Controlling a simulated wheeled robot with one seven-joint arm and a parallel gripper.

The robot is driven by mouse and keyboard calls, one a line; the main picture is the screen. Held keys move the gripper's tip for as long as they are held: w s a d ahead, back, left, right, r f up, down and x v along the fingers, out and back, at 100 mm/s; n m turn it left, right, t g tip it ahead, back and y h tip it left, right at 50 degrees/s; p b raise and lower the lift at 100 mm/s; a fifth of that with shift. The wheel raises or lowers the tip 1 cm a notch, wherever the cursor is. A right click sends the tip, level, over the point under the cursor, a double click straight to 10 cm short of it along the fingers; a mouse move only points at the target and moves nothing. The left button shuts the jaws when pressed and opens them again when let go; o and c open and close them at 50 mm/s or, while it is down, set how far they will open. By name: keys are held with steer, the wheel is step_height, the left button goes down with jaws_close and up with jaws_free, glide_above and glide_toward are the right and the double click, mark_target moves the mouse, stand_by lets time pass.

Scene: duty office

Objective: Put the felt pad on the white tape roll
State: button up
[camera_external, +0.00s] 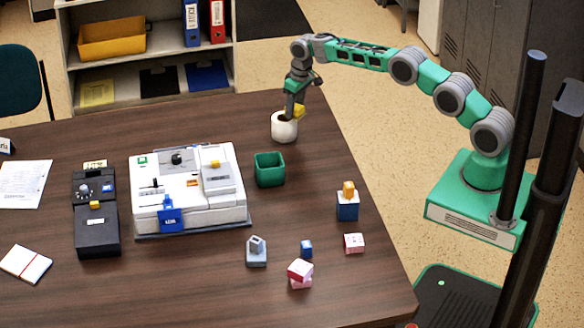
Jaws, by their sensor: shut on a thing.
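The white tape roll (284,130) stands on the brown table near its far edge, with a dark hollow in its top. My gripper (290,113) points down right at the roll's top and is shut on a small yellow piece (299,111), which looks like the felt pad. The yellow piece shows at the right side of the fingers, over the roll's upper right rim. I cannot tell whether it touches the roll. The fingertips partly hide the roll's opening.
A green open box (269,169) stands just in front of the roll. A white machine (190,190) is to its left. A blue block with a yellow top (347,203), a pink-white block (354,243) and other small blocks lie nearer. The table right of the roll is clear.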

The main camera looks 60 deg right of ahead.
mark_target(301, 109)
steer(key=shift+f, duration=1.2)
steer(key=shift+f, duration=0.1)
steer(key=o, duration=1.3)
step_height(301, 109, up, 13)
steer(key=s+b, duration=0.2)
steer(key=s, duration=0.1)
steer(key=s+a+r, duration=0.2)
steer(key=s+r, duration=0.6)
steer(key=s, duration=0.1)
steer(key=shift+t, duration=0.8)
steer(key=s+f, duration=0.1)
steer(key=s, duration=0.8)
steer(key=s+a+f, duration=0.1)
steer(key=s+f, duration=0.1)
steer(key=s, duration=0.8)
steer(key=s+f, duration=0.2)
steer(key=s, duration=0.8)
steer(key=shift+a, duration=0.35)
